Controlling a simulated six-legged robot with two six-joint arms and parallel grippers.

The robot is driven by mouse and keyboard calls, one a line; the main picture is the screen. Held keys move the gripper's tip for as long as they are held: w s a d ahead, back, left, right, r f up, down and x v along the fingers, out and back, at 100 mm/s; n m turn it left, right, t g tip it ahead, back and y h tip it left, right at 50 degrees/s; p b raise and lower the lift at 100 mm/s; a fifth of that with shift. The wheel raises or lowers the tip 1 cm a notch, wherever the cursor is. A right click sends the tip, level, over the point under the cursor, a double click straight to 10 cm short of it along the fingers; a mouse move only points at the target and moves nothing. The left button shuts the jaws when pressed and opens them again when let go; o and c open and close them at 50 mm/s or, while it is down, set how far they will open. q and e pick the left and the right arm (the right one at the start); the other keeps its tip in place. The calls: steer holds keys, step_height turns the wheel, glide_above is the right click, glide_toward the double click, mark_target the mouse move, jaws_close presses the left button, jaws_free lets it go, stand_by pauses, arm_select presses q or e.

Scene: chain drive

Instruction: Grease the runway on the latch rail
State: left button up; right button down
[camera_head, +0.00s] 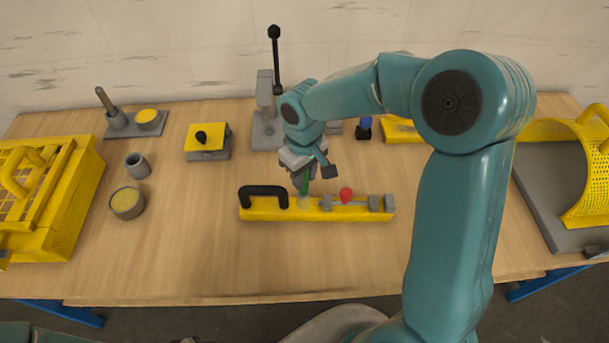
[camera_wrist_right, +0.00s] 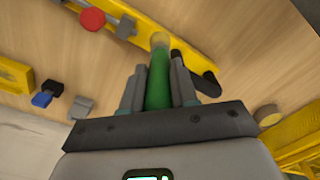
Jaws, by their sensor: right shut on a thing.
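The latch rail (camera_head: 280,214) is a yellow bar lying across the table's middle. It has a black handle (camera_head: 263,191) at its left end, grey blocks and a red knob (camera_head: 346,195) on a rod at its right. My right gripper (camera_head: 303,177) is shut on a green tool (camera_wrist_right: 158,85) with a pale tip (camera_wrist_right: 159,40). The tool points down at the rail between the handle and the grey blocks. The tip appears at the rail's top; I cannot tell whether it touches. The rail (camera_wrist_right: 185,52) also shows in the wrist view. My left gripper is not in view.
A round tin (camera_head: 127,203) with yellowish contents and a grey cup (camera_head: 137,165) stand at left, near a yellow cage (camera_head: 50,195). A lever press (camera_head: 265,120) stands behind the rail. A yellow perforated guard (camera_head: 590,175) stands at right. The table front is clear.

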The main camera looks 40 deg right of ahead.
steer(key=shift+w+d+r+p, duration=0.15)
steer(key=shift+r+p, duration=0.4)
steer(key=shift+r, duration=0.35)
steer(key=shift+s+r+p, duration=0.2)
steer(key=shift+r+p, duration=0.35)
steer(key=shift+r, duration=0.4)
steer(key=shift+w+f, duration=0.1)
steer(key=shift+w, duration=0.05)
